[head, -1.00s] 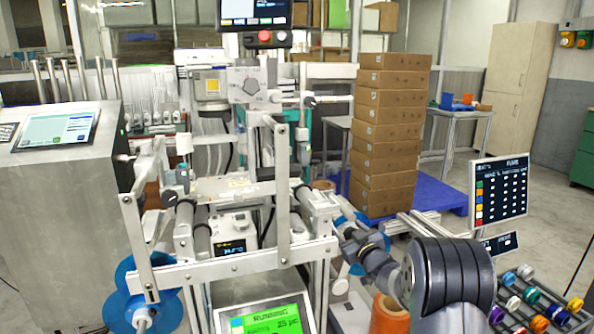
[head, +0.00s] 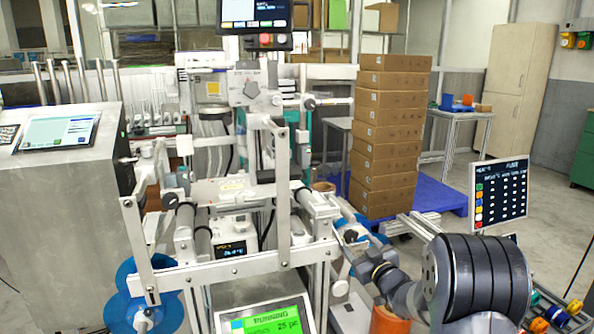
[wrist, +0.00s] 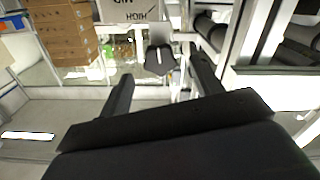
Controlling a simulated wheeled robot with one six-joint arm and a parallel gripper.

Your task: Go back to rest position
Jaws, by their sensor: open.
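My gripper (wrist: 160,65) shows in the wrist view with its two dark fingers spread apart. No held thing shows between them; a grey and black part (wrist: 160,58) appears beyond the fingertips. In the head view my arm comes in from the lower right, and its end reaches toward the right side of the machine frame (head: 235,265). The fingers are too small to make out there. A blue reel (head: 128,310) is on the machine's lower left. Another blue reel (head: 372,238) shows at its right side, partly hidden by my arm.
An orange roll (head: 393,325) stands low beside my arm. A stack of cardboard boxes (head: 385,140) stands on a blue pallet (head: 440,195) behind. A monitor (head: 499,195) and a rack of coloured rolls (head: 557,315) are at the right. Open floor lies beyond the monitor.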

